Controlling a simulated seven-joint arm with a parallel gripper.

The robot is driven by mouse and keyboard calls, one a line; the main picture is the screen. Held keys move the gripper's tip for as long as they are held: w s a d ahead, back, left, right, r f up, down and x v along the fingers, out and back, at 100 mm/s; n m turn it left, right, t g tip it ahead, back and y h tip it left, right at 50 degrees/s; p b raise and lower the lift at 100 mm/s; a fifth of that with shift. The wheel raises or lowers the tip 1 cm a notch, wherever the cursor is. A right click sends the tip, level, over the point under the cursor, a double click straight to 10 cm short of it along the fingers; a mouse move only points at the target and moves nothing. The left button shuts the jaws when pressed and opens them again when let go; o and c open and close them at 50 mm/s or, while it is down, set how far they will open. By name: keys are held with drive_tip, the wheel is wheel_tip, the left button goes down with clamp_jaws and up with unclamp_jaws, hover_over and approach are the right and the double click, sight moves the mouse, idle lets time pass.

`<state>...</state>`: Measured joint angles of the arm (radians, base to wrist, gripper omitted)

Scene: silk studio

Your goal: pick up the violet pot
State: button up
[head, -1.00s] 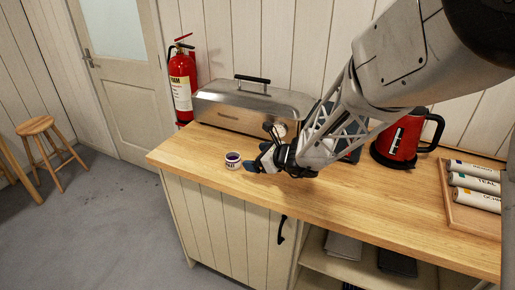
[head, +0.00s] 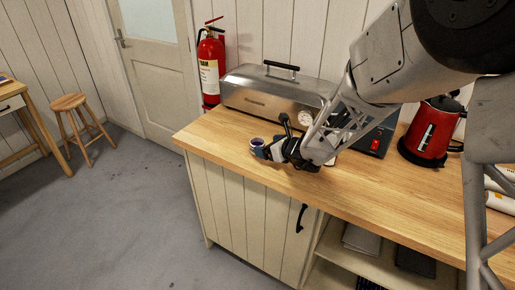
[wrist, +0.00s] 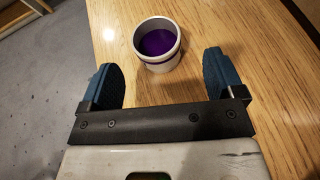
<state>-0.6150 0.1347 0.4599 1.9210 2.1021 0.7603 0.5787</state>
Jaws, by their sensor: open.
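The violet pot is a small white cup with a violet band and violet contents. In the wrist view the violet pot (wrist: 157,45) stands upright on the wooden counter, just ahead of and between the two blue fingertips. My gripper (wrist: 162,75) is open, with a finger to either side and visible gaps between fingers and pot. In the head view the pot (head: 257,143) is at the counter's left end, partly hidden by my gripper (head: 267,151), which is low over the counter beside it.
The wooden counter (head: 350,185) has its front edge close to the pot. A steel steamer box (head: 270,95) stands behind, with a dark device (head: 375,141) and a red kettle (head: 432,131) to the right. The counter to the pot's left is clear.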

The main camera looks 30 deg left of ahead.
sight(257, 144)
drive_tip(key=shift+w+a+f, duration=0.15)
drive_tip(key=shift+a+f, duration=0.05)
drive_tip(key=shift+a, duration=0.2)
drive_tip(key=shift+a, duration=0.1)
drive_tip(key=shift+x, duration=2.5)
drive_tip(key=c, duration=1)
